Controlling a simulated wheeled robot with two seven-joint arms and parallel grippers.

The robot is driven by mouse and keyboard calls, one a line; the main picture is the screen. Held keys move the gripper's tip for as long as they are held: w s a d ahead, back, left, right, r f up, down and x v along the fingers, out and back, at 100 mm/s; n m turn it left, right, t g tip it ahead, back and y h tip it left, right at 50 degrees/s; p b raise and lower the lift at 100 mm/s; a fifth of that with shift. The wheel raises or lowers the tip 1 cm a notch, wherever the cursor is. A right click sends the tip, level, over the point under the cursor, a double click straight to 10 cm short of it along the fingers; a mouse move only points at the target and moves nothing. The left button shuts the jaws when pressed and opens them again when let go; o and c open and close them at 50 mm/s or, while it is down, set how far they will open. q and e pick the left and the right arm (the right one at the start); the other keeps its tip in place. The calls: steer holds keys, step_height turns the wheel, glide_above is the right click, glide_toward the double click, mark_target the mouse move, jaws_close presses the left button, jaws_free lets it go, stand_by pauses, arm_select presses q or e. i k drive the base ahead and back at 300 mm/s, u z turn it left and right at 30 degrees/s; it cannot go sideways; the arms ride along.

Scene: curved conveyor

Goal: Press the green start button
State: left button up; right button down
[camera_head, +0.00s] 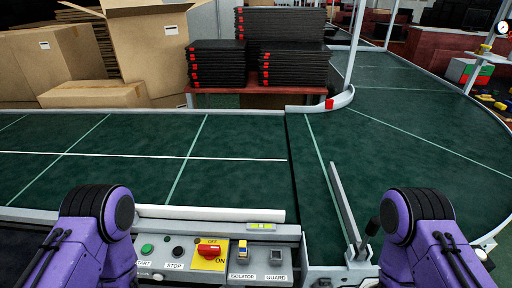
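The green start button (147,249) sits on the grey control panel (215,276) at the lower left, above a partly hidden label ending in "TART". A black stop button (178,252) is just right of it. My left arm's purple link stands close to the left of the green button in the picture and covers part of the label. My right arm shows at the lower right. Neither gripper is in view, so their states are hidden.
The panel also holds a red switch on a yellow plate (209,254) and an isolator switch (242,250). The green conveyor (240,135) is empty and curves right. A metal guide bar (345,205) stands near my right arm. Cardboard boxes (145,50) and black stacks (293,65) stand behind.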

mark_target(147, 248)
steer(key=u, duration=1.15)
